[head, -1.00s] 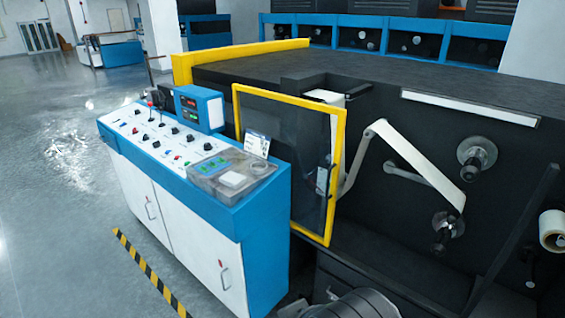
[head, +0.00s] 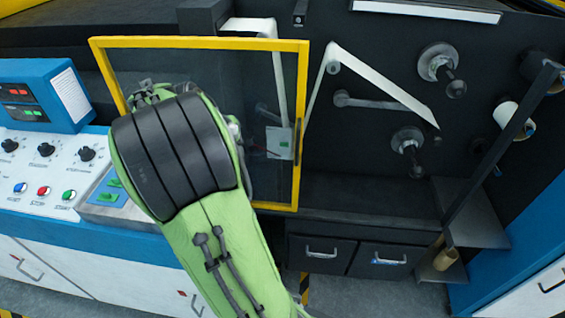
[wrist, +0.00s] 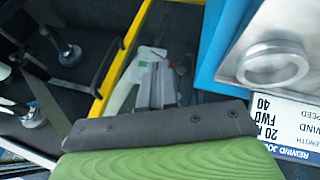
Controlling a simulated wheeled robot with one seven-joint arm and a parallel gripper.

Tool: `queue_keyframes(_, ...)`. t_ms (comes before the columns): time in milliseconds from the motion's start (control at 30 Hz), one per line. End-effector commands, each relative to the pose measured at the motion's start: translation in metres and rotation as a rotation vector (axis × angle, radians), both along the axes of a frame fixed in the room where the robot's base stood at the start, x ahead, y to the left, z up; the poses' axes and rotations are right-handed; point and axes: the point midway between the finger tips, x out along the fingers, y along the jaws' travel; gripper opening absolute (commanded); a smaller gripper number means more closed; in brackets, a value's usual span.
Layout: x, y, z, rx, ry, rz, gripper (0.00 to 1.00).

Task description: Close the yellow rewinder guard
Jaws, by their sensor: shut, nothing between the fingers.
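The yellow rewinder guard (head: 200,43) is a yellow frame with a clear dark pane, in front of the left part of the black machine face. A small dark handle (head: 298,140) sits on its right post. How far the guard stands off the machine is hard to judge. My green arm covers its lower left part in the head view and hides the gripper there. In the wrist view my gripper (wrist: 160,68) is shut and empty, its fingers beside the guard's yellow bar (wrist: 114,66). I cannot tell whether they touch the guard.
The blue and white control console (head: 45,170) stands close at the left; its blue edge (wrist: 211,50) is near the gripper. Rollers (head: 437,62) and a white web (head: 375,80) lie right of the guard. A slanted dark bar (head: 500,145) crosses at the right.

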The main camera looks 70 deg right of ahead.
Motion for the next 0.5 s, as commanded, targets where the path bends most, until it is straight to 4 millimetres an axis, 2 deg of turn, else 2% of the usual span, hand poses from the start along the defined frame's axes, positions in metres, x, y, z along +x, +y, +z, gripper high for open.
queue_keyframes(33, -0.006, -0.020, -0.011, -0.035, 0.037, -0.062, 0.00)
queue_keyframes(100, -0.013, -0.037, -0.016, -0.073, 0.068, -0.118, 0.00)
queue_keyframes(267, -0.020, -0.051, -0.023, -0.098, 0.087, -0.153, 0.00)
queue_keyframes(500, -0.032, -0.076, -0.063, -0.094, 0.088, -0.152, 0.00)
